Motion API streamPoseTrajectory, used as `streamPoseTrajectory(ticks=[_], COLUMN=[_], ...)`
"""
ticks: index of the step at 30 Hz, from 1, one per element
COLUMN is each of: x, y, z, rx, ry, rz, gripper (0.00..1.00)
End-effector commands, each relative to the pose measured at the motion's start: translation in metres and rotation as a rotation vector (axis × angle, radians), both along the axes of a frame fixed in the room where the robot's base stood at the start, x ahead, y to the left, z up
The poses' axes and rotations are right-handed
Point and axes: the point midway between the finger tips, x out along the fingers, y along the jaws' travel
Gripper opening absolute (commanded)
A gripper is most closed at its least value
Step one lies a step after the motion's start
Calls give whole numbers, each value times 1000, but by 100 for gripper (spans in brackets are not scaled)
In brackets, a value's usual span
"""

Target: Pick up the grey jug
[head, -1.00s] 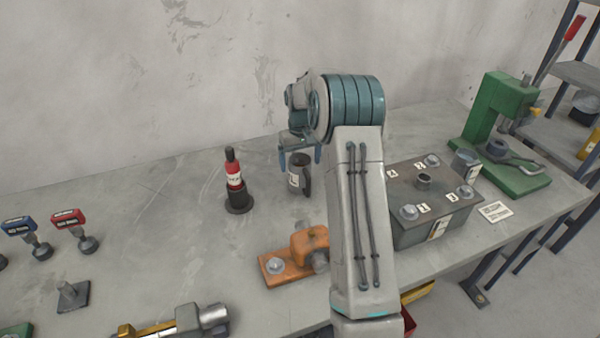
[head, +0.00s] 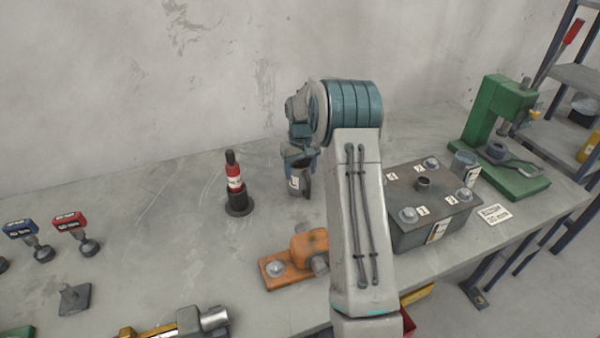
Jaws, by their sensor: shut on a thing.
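The dark grey jug (head: 300,186) with a white label stands upright at the back of the bench, left of my arm. My gripper (head: 301,163) is over it, pointing down, and is shut on its upper part. The fingers and wrist hide the jug's rim. The jug's base appears to be on the bench top; I see no clear gap under it.
A red and black bottle-shaped tool (head: 235,184) stands to the left. An orange fixture (head: 296,258) is in front. A grey box with numbered bolts (head: 430,215), a grey cup (head: 464,167) and a green press (head: 500,140) are to the right.

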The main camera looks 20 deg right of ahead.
Motion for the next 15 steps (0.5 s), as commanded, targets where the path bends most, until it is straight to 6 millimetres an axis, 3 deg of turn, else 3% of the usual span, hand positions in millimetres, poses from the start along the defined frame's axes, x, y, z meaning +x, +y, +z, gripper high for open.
streamPoseTrajectory(ticks=[5,9,15], x=[1,2,18], y=[0,0,-37], z=[14,38,61], rx=[-2,-2,-1], ry=[-6,-8,-6], rz=[0,1,-4], gripper=[29,29,29])
